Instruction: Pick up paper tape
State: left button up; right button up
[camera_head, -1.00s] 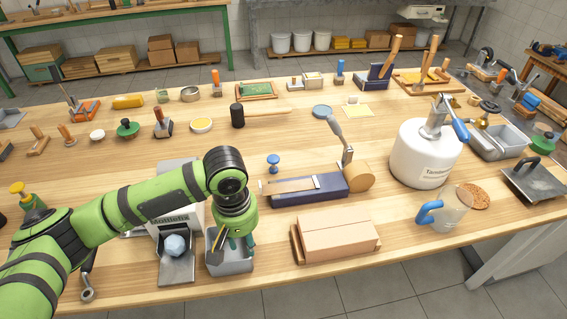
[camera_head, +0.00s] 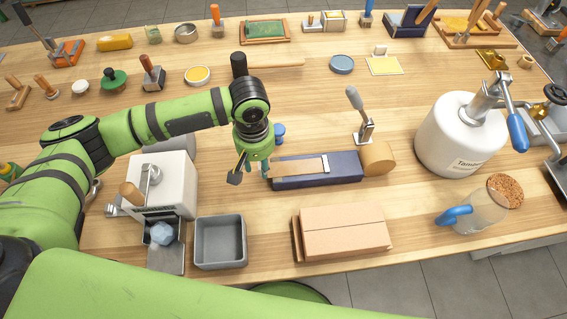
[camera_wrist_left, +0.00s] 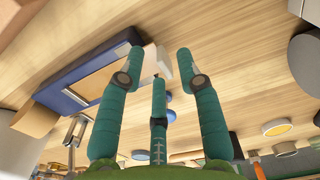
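The paper tape appears to be the tan roll (camera_head: 378,158) at the right end of a dark blue dispenser (camera_head: 318,183). A flat brown strip (camera_head: 297,167) lies along the dispenser's top. My left gripper (camera_head: 252,172) is at the dispenser's left end, away from the roll. In the left wrist view its teal fingers (camera_wrist_left: 190,72) are spread with nothing between them. The dispenser (camera_wrist_left: 75,85) runs to the left there, with the tan roll (camera_wrist_left: 35,118) at its far end. Whether a finger touches the dispenser is unclear. My right gripper is not in view.
A grey bin (camera_head: 220,242) and a white machine (camera_head: 165,185) stand left of the dispenser. Flat brown cardboard (camera_head: 342,230) lies in front. A metal-handled lever (camera_head: 360,112) stands behind. A white tank (camera_head: 460,135) and glass jug (camera_head: 483,208) are at right.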

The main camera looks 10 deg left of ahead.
pick_arm(q)
jog(key=shift+f, duration=0.65)
jog(key=shift+w+f, duration=0.15)
jog(key=shift+f, duration=0.35)
jog(key=c, duration=0.7)
grip_shut()
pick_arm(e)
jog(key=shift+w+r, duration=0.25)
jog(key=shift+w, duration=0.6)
